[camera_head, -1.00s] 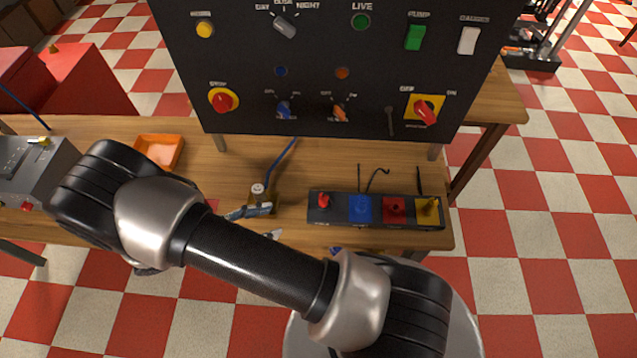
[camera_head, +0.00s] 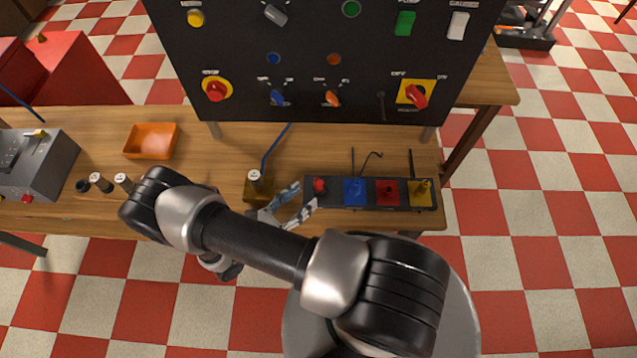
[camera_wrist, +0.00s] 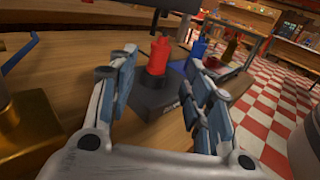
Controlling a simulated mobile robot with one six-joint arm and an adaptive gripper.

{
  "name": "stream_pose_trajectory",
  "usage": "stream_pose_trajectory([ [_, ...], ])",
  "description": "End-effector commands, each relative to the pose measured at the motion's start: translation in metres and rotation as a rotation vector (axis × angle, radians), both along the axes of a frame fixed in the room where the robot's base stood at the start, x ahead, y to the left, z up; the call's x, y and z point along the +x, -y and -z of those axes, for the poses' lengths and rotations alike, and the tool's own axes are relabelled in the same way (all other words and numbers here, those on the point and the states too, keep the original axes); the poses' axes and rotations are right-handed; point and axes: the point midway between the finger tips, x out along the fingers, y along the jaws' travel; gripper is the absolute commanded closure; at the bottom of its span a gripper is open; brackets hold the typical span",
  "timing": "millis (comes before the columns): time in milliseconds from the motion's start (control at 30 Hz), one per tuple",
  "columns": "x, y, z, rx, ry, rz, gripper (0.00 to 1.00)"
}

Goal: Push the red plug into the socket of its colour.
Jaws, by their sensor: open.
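The red plug (camera_head: 319,186) stands upright at the left end of a long black block (camera_head: 337,199). In the wrist view the red plug (camera_wrist: 157,56) rises from its dark base between my fingers, a little beyond them. My gripper (camera_head: 301,199) is open beside the plug's left, its fingertips pointing at it; it also shows in the wrist view (camera_wrist: 160,70). No contact with the plug is visible. The red socket (camera_head: 388,192) is on the same block, between the blue socket (camera_head: 355,191) and the yellow one (camera_head: 420,192). The insides of the sockets are too small to make out.
A brass-coloured block with a white-topped post (camera_head: 255,181) stands just left of my gripper. A black control panel (camera_head: 310,100) rises behind. An orange tray (camera_head: 151,141), small cylinders (camera_head: 101,182) and a grey box (camera_head: 45,165) are at the left.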

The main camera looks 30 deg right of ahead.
Motion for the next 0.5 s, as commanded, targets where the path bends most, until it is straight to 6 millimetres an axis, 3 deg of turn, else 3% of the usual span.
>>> stream_pose_trajectory([
  [267,0.004,0.022,-0.001,0.001,0.000,0.002,0.54],
  [500,0.012,0.056,-0.004,0.001,0.000,0.005,0.54],
])
